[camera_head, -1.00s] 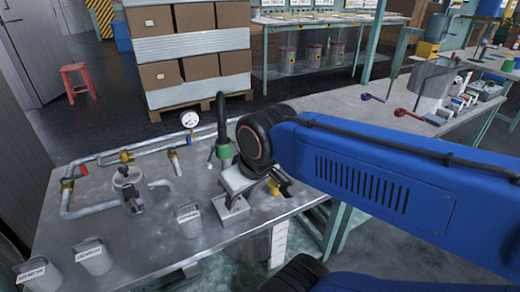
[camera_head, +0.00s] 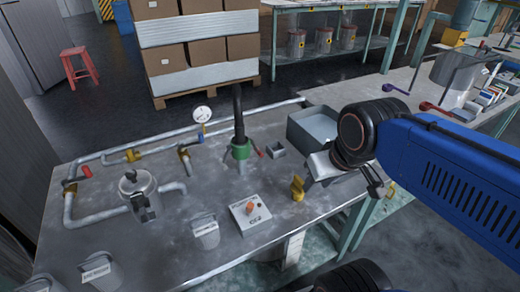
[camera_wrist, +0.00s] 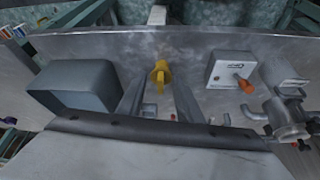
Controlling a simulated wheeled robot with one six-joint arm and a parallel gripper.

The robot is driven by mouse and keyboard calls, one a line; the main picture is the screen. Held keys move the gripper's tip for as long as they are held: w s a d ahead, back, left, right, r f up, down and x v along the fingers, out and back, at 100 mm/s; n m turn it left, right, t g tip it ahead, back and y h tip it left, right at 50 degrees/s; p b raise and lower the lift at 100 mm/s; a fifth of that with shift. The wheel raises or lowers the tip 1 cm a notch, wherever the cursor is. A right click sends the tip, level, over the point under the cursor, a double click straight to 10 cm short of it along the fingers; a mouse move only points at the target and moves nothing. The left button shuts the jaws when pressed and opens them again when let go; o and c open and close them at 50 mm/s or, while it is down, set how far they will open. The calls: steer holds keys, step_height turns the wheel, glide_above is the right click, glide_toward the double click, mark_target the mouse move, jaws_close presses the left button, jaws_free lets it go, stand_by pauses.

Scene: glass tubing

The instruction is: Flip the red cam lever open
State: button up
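A small red lever (camera_head: 259,153) sticks out at the right side of a green coupling (camera_head: 240,149), where a thick black hose (camera_head: 238,112) rises from the table. My gripper (camera_head: 375,182) is to the right of the coupling, above the table's front right part, and apart from the lever. In the wrist view my gripper (camera_wrist: 157,88) shows two fingers spread apart with nothing held. A yellow fitting (camera_wrist: 160,76) lies beyond the fingertips. Small reddish spots show between the fingers, but I cannot tell whether they are the lever.
A grey bin (camera_head: 314,126) stands right of the coupling. A yellow fitting (camera_head: 297,188) and a grey box with an orange knob (camera_head: 249,212) are nearer.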

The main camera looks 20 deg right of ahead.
steer(key=c, duration=0.5)
steer(key=shift+w+a+r, duration=0.1)
steer(key=shift+w, duration=0.1)
jaws_close()
steer(key=w+a+r+n+g+y, duration=0.2)
steer(key=w+n, duration=0.8)
steer(key=w, duration=0.3)
steer(key=w+a+r+n+g+y, duration=0.2)
steer(key=w+a+r+n+g, duration=0.1)
steer(key=w+n, duration=0.7)
steer(key=w, duration=0.3)
steer(key=shift+w+r, duration=0.2)
steer(key=shift+w, duration=0.05)
